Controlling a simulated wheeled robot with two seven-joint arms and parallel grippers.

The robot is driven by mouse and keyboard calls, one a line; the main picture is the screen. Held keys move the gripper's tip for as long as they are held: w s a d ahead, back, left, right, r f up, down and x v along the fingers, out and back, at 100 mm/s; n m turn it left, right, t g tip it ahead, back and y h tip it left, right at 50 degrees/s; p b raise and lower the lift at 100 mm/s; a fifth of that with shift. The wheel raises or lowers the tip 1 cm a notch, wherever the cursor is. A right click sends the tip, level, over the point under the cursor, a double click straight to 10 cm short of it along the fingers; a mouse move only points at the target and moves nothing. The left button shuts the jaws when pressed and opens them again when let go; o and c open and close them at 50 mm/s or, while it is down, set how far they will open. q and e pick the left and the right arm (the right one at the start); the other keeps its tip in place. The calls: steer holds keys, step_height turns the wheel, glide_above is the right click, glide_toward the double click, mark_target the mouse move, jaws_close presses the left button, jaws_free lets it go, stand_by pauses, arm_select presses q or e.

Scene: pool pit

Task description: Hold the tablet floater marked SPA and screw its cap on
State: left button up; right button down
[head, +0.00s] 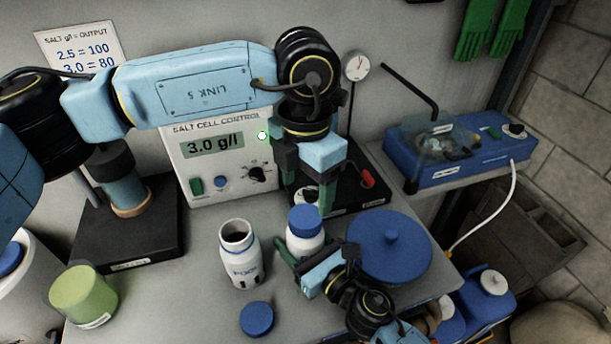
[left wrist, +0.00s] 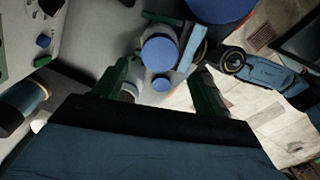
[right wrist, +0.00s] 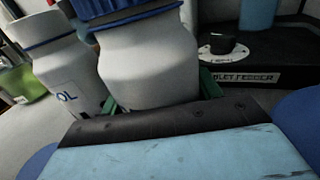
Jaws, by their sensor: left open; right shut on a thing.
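A white floater bottle (head: 304,243) stands upright with a blue cap (head: 305,218) on its top. I cannot tell how tight the cap is, and its marking is not readable. My right gripper (head: 301,262) is shut around this bottle, which fills the middle of the right wrist view (right wrist: 150,70). My left gripper (head: 307,193) is open and empty, pointing down above the cap. In the left wrist view the cap (left wrist: 160,51) shows between its fingers, beyond the tips. A second white bottle (head: 241,262), marked POOL, stands open to the left. A loose blue cap (head: 257,318) lies in front.
A large blue lid (head: 390,246) lies close to the right of the held bottle. The salt cell control box (head: 215,160) and a black-based feeder (head: 360,186) stand behind. A green cup (head: 83,296) is at the left. Bare table lies around the loose cap.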

mark_target(299, 227)
arm_select(q)
step_height(299, 227, down, 7)
steer(key=shift+r, duration=0.1)
stand_by(0.4)
steer(key=c, duration=1)
steer(key=shift+m, duration=0.9)
steer(key=o, duration=1.2)
steer(key=shift+c, duration=0.2)
step_height(299, 227, up, 12)
steer(key=shift+r, duration=0.1)
arm_select(e)
steer(key=shift+r, duration=0.1)
arm_select(q)
steer(key=shift+r+p, duration=1.85)
steer(key=shift+p, duration=0.1)
arm_select(e)
steer(key=shift+r, duration=2)
